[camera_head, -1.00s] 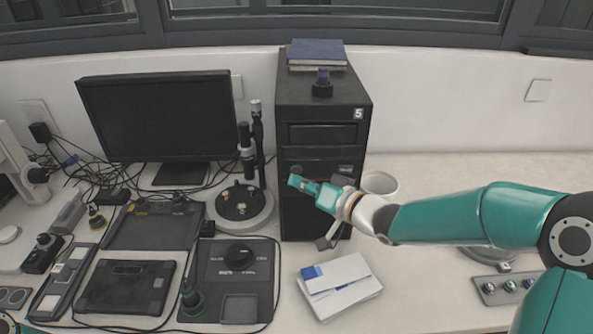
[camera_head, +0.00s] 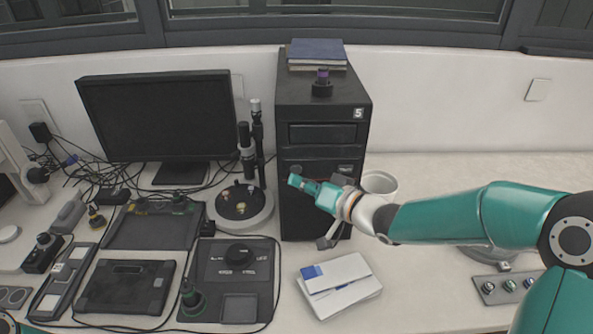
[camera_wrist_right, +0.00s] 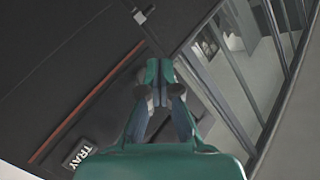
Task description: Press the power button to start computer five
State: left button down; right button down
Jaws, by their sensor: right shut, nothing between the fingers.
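The black computer tower (camera_head: 325,100) with a white number 5 label (camera_head: 358,114) stands upright at the back, right of the monitor. My right gripper (camera_head: 294,181) reaches in from the right, in front of the lower half of the tower's front. Its fingers are closed with nothing between them; they also show shut in the right wrist view (camera_wrist_right: 160,82), close to a dark panel with a TRAY label (camera_wrist_right: 83,151). I cannot tell whether the fingertips touch the tower. I cannot make out the power button for certain. My left gripper is not in view.
A monitor (camera_head: 160,115) and a microscope-like stand (camera_head: 240,205) are left of the tower. A white cup (camera_head: 379,186) sits behind my right wrist. Books (camera_head: 317,53) and a small purple-topped item (camera_head: 322,83) rest on the tower.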

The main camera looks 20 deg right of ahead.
jog(key=shift+w+d, duration=0.15)
jog(key=shift+w, duration=0.2)
jog(key=shift+w+d+r+p, duration=0.1)
jog(key=shift+w+p, duration=0.25)
jog(key=shift+p, duration=0.1)
dwell(0.5)
dwell(0.4)
jog(key=shift+s+a+b, duration=0.25)
jog(key=shift+s+b, duration=0.1)
jog(key=shift+s, duration=0.4)
jog(key=shift+s, duration=0.1)
jog(key=shift+s+a+b, duration=0.25)
jog(key=shift+s+b, duration=0.05)
jog(key=shift+s, duration=0.45)
jog(key=shift+s+a+b, duration=0.2)
jog(key=shift+s+b, duration=0.1)
jog(key=shift+s, duration=0.5)
jog(key=shift+s+a+b, duration=0.25)
jog(key=shift+s+b, duration=0.05)
jog(key=shift+s, duration=0.45)
